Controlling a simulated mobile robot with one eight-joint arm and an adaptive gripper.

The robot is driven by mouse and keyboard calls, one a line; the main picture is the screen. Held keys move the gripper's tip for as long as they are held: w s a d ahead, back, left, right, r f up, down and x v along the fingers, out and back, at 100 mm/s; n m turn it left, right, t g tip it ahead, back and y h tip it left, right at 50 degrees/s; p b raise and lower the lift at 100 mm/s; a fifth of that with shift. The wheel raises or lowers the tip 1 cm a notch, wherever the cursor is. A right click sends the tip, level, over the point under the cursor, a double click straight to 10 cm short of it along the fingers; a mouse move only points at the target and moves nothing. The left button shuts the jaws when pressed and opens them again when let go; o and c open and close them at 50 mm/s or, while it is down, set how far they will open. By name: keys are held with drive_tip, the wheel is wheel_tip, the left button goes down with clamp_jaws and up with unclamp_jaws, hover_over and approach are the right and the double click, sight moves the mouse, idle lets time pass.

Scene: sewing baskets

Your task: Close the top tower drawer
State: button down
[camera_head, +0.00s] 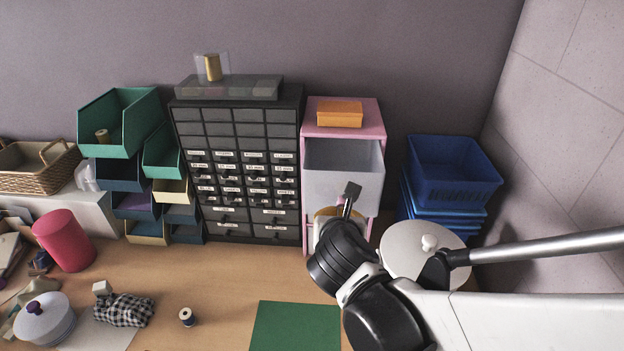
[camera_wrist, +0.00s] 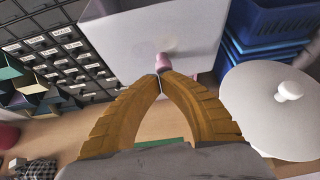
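The pink drawer tower (camera_head: 342,131) stands against the back wall. Its top drawer (camera_head: 343,157) is pulled out, and its open inside shows. In the wrist view the pale drawer front (camera_wrist: 150,35) fills the top middle, with a small pinkish knob (camera_wrist: 162,62) on it. My gripper (camera_wrist: 160,77) has its two brown fingers brought together at the tips, right at the knob. I cannot tell whether the tips touch the knob; they do not visibly hold it. In the head view my arm hides the fingertips and the tower's lower front.
A dark cabinet of small labelled drawers (camera_head: 236,218) stands left of the tower, and stacked blue bins (camera_head: 453,172) stand right. An orange box (camera_head: 339,113) lies on the tower. A round white lid with a knob (camera_head: 405,250) is close right of my wrist. A green mat (camera_head: 295,328) lies in front.

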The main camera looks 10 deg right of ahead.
drive_tip(key=w+d, duration=0.1)
drive_tip(key=w, duration=0.3)
drive_tip(key=w+d+b, duration=0.1)
drive_tip(key=w, duration=0.3)
drive_tip(key=w+d+b, duration=0.1)
drive_tip(key=w+d, duration=0.1)
drive_tip(key=w, duration=0.2)
